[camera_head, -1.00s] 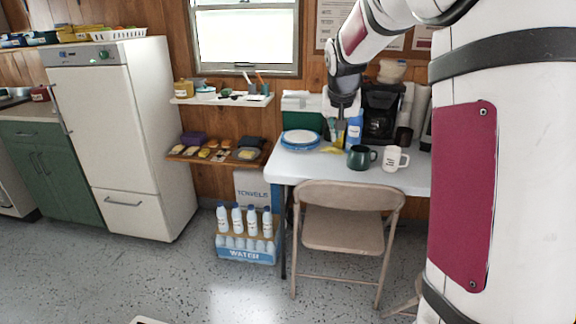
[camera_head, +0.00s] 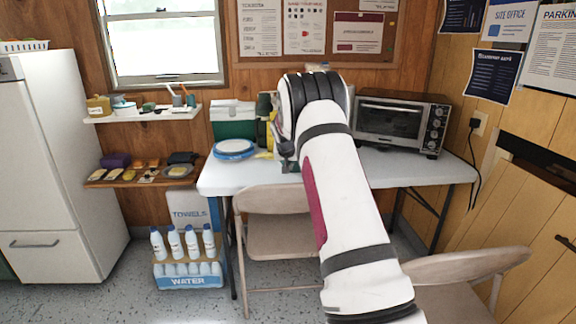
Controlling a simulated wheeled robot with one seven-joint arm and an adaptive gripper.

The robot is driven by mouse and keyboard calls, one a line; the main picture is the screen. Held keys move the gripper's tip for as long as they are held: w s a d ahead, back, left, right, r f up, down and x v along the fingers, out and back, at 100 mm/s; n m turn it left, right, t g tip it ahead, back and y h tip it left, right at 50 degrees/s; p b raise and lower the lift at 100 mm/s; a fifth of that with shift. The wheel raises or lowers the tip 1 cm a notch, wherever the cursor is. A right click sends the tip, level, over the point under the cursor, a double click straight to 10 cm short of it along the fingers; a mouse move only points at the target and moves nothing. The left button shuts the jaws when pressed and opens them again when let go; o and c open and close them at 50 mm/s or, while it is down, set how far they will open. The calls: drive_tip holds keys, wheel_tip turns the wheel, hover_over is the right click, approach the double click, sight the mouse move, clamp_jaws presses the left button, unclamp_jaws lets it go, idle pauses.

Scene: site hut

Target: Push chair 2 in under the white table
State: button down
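The white table (camera_head: 437,170) stands against the back wall. A beige folding chair (camera_head: 277,240) stands at its front left, its backrest close to the table edge. A second beige chair (camera_head: 455,266) is at the lower right, farther out from the table and partly hidden by my arm. No number shows on either chair, so I cannot tell which is chair 2. My gripper (camera_head: 287,160) is above the left part of the table, mostly hidden by my own arm; its fingers are too small to read.
A toaster oven (camera_head: 392,122) and blue-rimmed plates (camera_head: 234,149) stand on the table. A water bottle crate (camera_head: 188,274) is on the floor left of the table, below wall shelves. A wooden wall closes the right side. Open floor lies front left.

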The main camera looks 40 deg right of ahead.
drive_tip(key=x, duration=0.5)
drive_tip(key=shift+b, duration=0.4)
drive_tip(key=shift+a+f, duration=0.1)
drive_tip(key=shift+a, duration=0.05)
drive_tip(key=shift+s+a, duration=1.25)
drive_tip(key=shift+s, duration=0.2)
